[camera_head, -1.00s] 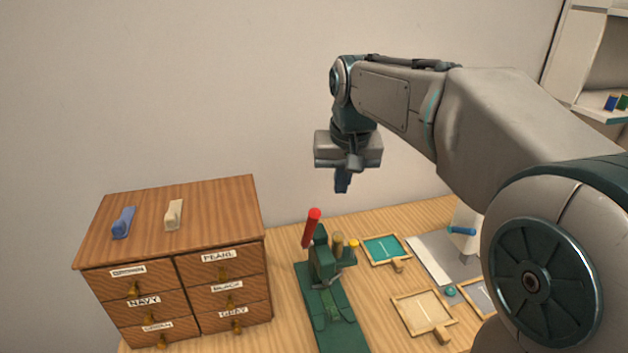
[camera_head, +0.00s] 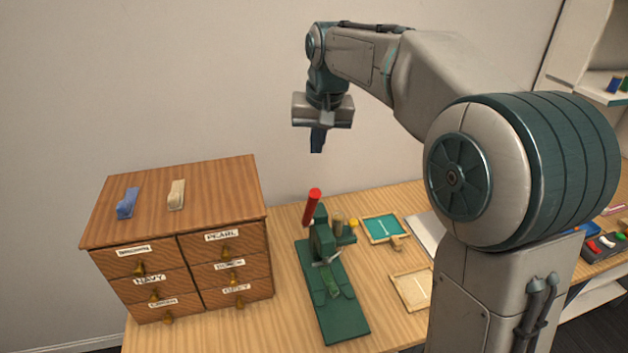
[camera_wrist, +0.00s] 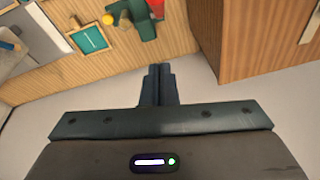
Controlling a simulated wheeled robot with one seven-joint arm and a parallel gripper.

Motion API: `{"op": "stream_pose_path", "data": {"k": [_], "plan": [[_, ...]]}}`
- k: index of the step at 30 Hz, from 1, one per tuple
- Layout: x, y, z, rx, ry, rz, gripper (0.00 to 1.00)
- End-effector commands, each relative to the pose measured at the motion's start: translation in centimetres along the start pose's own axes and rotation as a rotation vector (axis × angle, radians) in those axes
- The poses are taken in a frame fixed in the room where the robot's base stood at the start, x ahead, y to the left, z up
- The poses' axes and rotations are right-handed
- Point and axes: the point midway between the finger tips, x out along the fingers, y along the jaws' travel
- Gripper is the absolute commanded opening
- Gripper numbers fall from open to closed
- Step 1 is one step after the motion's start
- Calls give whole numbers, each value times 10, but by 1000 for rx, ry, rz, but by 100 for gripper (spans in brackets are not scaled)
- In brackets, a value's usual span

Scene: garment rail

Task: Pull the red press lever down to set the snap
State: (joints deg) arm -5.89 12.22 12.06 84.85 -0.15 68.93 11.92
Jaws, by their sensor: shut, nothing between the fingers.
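The green snap press (camera_head: 328,255) stands on the table in the middle of the head view, on a long green base. Its red lever (camera_head: 311,207) sticks up, tilted slightly to the right at the top. My gripper (camera_head: 317,150) is shut and empty, pointing down in the air above the red lever and apart from it. In the wrist view my shut gripper (camera_wrist: 160,70) shows at the middle, with part of the press (camera_wrist: 140,18) beyond it near the top edge; the red lever (camera_wrist: 155,8) is cut off there.
A wooden drawer cabinet (camera_head: 185,235) with labelled drawers stands left of the press; a blue clip (camera_head: 127,203) and a cream clip (camera_head: 177,195) lie on top. Right of the press are a teal framed tray (camera_head: 384,228), a pale framed tray (camera_head: 411,289) and my arm. A wall is behind.

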Motion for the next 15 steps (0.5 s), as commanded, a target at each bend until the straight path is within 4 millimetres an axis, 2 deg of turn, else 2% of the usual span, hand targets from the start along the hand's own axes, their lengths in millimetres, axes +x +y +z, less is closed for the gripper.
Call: {"op": "stream_pose_path", "data": {"k": [9, 15], "plan": [[70, 0, 1, 0, -6, 0, 0], [75, 0, 23, 1, -1, 1, 0]]}}
